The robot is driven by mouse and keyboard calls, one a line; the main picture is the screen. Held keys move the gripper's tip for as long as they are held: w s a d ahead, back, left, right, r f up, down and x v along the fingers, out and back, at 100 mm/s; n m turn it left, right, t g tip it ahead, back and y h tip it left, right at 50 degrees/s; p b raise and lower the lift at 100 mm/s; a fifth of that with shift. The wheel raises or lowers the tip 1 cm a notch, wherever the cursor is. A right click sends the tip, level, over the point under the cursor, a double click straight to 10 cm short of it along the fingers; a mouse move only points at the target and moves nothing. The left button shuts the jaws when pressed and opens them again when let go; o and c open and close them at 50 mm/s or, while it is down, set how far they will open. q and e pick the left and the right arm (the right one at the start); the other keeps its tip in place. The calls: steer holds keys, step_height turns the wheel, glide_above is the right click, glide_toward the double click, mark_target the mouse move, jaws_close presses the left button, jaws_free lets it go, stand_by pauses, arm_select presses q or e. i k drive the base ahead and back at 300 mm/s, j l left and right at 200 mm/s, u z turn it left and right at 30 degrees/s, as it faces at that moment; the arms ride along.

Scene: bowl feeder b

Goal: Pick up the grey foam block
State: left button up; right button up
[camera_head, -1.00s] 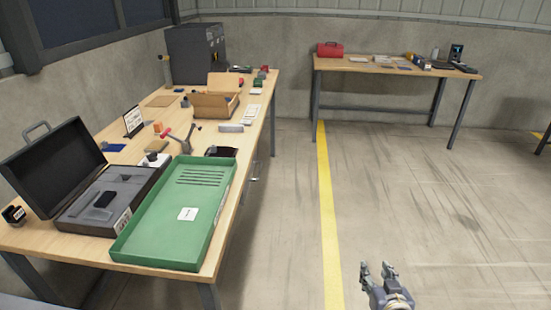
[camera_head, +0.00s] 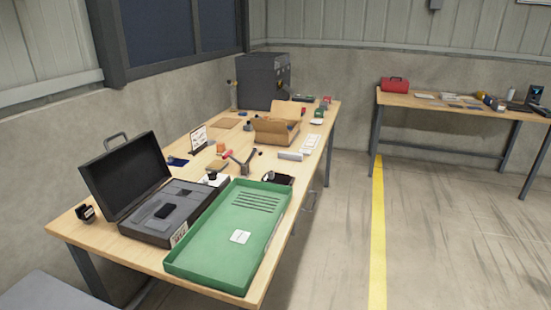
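A small light grey block (camera_head: 290,156) lies on the wooden workbench (camera_head: 150,262), behind the green tray. An open black case (camera_head: 125,175) stands at the near left of the bench. It holds a grey foam insert (camera_head: 183,198) with a dark item (camera_head: 164,211) in it. I cannot tell from here which grey piece is the foam block. Neither of my grippers is in view.
A cardboard box (camera_head: 273,132), tripod-like tool (camera_head: 240,162) and dark cabinet (camera_head: 264,82) stand farther back. The floor right of the bench is clear.

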mark_target(295, 157)
steer(key=i+l+u, duration=0.3)
steer(key=u, duration=0.15)
steer(key=i+l+u, duration=0.25)
steer(key=l+u, duration=0.15)
